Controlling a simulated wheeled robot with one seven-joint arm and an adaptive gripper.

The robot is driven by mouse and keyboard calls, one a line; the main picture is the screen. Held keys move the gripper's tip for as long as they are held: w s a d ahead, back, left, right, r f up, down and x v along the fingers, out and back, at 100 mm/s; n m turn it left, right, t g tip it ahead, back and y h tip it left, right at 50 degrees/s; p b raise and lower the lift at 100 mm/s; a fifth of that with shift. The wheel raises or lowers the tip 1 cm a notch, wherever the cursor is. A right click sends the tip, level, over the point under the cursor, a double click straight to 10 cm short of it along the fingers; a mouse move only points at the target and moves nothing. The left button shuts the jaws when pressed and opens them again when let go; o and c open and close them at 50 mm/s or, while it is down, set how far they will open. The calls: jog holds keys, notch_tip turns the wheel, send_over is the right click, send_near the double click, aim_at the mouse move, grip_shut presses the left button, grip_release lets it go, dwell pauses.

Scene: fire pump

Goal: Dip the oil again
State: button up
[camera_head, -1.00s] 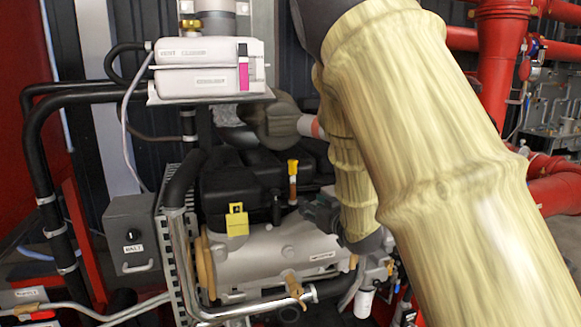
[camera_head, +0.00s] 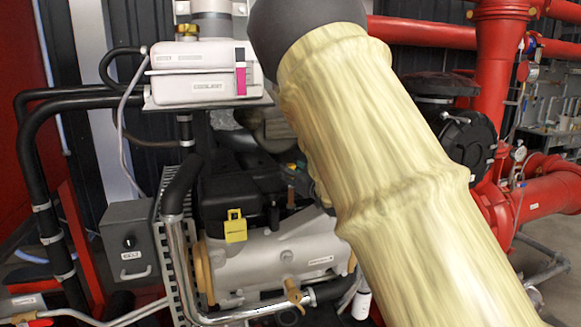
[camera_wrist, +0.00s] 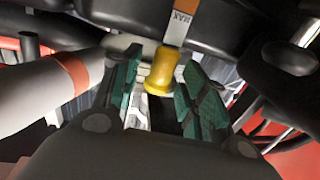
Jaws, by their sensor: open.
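In the wrist view, a dipstick's yellow handle (camera_wrist: 160,74) sits between the green-padded fingers of my gripper (camera_wrist: 155,85). The fingers are open, one on each side of the handle; I cannot tell whether either touches it. A strip marked MAX (camera_wrist: 181,18), part metal and part orange, shows just above the handle. In the head view, small yellow and orange bits of the dipstick (camera_head: 291,198) show beside my sleeved arm, on the engine (camera_head: 280,252). My gripper is hidden there behind the arm.
A white coolant tank (camera_head: 200,75) stands above the engine. A yellow tag (camera_head: 236,228) sits on the black engine cover. Black hoses and a grey switch box (camera_head: 128,243) are at left. Red pipes (camera_head: 495,90) and a black round housing (camera_head: 450,140) stand at right.

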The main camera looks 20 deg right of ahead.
jog(key=shift+w+a, duration=0.15)
jog(key=shift+w, duration=0.75)
